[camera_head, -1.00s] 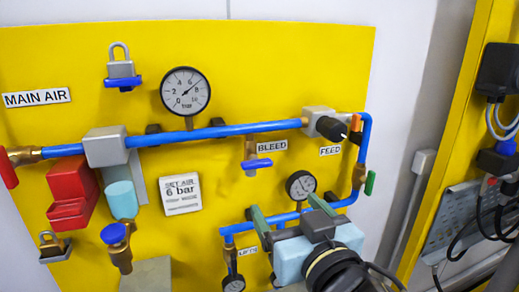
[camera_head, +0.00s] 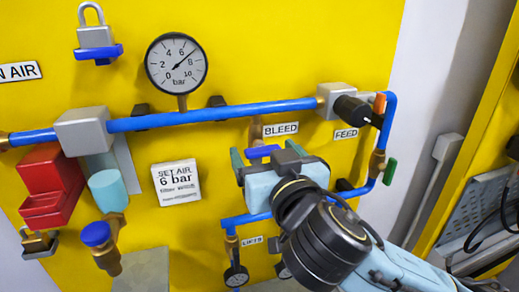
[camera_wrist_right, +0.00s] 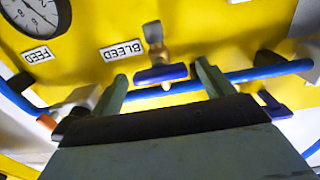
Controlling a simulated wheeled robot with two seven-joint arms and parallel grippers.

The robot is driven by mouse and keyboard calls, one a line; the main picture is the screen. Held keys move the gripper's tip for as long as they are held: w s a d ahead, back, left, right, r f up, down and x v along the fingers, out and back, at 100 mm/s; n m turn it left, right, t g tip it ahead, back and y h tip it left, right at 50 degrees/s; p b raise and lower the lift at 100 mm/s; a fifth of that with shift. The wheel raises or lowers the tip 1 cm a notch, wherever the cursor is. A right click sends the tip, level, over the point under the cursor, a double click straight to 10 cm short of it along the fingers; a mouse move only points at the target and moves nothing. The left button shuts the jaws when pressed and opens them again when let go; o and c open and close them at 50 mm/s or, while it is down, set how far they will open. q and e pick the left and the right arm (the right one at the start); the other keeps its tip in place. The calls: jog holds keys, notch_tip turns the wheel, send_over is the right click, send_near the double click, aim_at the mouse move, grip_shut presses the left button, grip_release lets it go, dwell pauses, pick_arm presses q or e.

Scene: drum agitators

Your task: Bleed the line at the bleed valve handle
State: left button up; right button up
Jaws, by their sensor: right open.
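The bleed valve handle, a small blue bar (camera_head: 262,152), sits under the main blue pipe beside the BLEED label (camera_head: 281,129). It also shows in the right wrist view (camera_wrist_right: 161,75), below its brass stem (camera_wrist_right: 154,34). My right gripper (camera_head: 265,149) is at the handle with its two green fingers spread, one on each side of it in the picture. In the right wrist view the gripper (camera_wrist_right: 161,71) frames the handle with gaps on both sides. Whether the fingertips reach fully past the handle is unclear. My left gripper is not in view.
The pressure gauge (camera_head: 176,64) reads near 7 bar. The blue pipe (camera_head: 220,115) runs across just above my gripper. The FEED valve's black knob (camera_head: 352,110) and a green handle (camera_head: 390,171) are to the right. A red block (camera_head: 48,187) is at left.

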jog(key=shift+s, duration=0.1)
jog(key=shift+c, duration=1)
jog(key=c, duration=0.8)
